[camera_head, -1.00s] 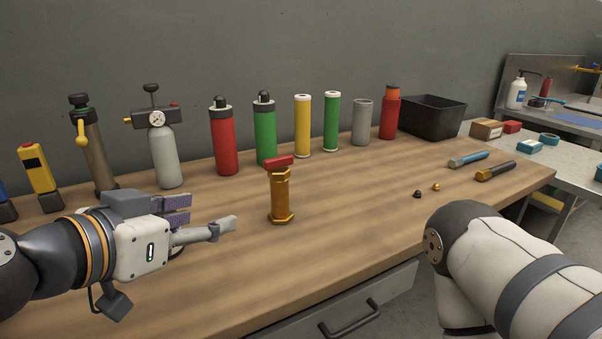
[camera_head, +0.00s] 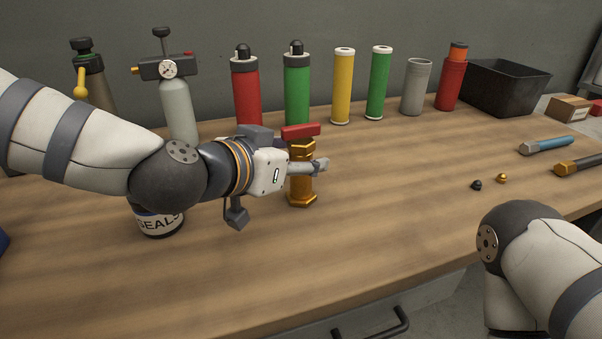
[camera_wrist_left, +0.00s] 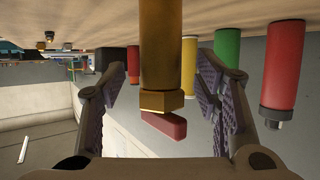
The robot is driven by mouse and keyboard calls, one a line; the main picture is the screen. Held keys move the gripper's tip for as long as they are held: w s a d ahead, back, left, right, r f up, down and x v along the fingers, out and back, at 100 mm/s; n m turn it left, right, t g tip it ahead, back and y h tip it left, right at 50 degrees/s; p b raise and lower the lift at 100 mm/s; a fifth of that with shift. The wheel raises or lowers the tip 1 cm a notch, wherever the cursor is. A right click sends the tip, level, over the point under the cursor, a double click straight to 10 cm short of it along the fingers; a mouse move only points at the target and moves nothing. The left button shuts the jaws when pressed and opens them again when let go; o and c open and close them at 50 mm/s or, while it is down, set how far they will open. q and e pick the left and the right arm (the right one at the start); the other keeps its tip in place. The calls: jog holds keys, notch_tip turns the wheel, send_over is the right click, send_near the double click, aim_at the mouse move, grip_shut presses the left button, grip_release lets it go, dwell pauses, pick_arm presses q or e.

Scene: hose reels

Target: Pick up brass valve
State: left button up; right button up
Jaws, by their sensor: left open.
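The brass valve (camera_head: 301,190) stands upright on the wooden bench, with a red handle (camera_head: 300,131) on top. In the left wrist view the brass valve (camera_wrist_left: 161,60) hangs upside down in the picture, between the two fingers, with its red handle (camera_wrist_left: 165,126) below. My left gripper (camera_head: 308,168) is open at the valve, with one finger in front of the brass body. The fingers (camera_wrist_left: 165,100) show a gap on both sides of the valve.
Behind the valve stand a red cylinder (camera_head: 245,95), a green cylinder (camera_head: 296,95) and several other cylinders. A can marked SEALS (camera_head: 160,222) sits under my left arm. A black bin (camera_head: 508,88) is at back right. The bench front is clear.

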pick_arm(q)
jog(key=shift+x, duration=0.8)
jog(key=shift+r, duration=0.1)
jog(key=shift+c, duration=0.6)
grip_shut()
jog(key=shift+r, duration=0.1)
